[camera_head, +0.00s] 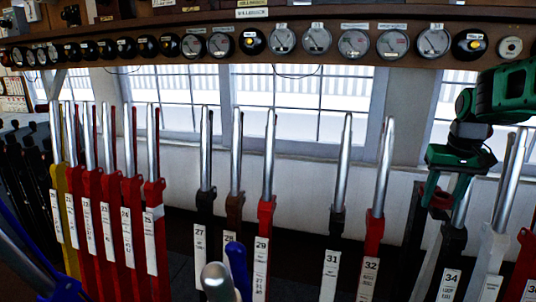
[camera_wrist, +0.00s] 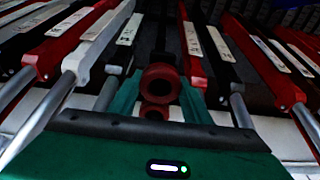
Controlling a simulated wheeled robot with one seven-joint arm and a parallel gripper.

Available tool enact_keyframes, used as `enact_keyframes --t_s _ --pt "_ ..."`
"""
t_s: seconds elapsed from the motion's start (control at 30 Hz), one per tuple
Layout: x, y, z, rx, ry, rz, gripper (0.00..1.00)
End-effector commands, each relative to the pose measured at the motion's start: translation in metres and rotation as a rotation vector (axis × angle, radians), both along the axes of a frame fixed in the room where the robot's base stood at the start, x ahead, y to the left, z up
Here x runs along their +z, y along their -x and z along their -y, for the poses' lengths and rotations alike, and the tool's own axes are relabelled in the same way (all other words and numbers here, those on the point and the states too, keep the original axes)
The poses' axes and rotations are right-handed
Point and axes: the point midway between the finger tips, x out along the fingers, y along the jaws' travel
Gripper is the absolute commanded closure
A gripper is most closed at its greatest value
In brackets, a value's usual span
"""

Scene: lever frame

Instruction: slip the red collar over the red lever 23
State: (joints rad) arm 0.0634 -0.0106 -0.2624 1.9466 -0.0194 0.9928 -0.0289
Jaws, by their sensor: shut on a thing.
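My gripper (camera_head: 446,196) is at the right of the head view, its green fingers pointing down near the top of lever 34. It is shut on the red collar (camera_head: 440,199), which is partly hidden by the fingers. In the wrist view the collar (camera_wrist: 161,84) is a short red ring with a dark hole between the green fingers. The red lever 23 (camera_head: 113,188) appears to stand in the red group at the far left, with a bare silver handle above its red body; its small label is hard to read. My gripper is far to its right.
Levers 27, 28 and 29 (camera_head: 267,215), then 31 and 32 (camera_head: 373,235), stand between with upright silver handles. Lever 34 (camera_head: 453,245) is just below my gripper. A shelf with round instruments (camera_head: 283,40) runs above. Gaps separate the lever groups.

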Motion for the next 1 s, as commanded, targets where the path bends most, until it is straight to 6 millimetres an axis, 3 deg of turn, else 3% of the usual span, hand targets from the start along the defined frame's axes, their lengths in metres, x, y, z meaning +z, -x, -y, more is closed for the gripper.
enact_keyframes --t_s 1.0 --pt "0.066 0.000 0.000 0.000 0.000 0.001 0.79"
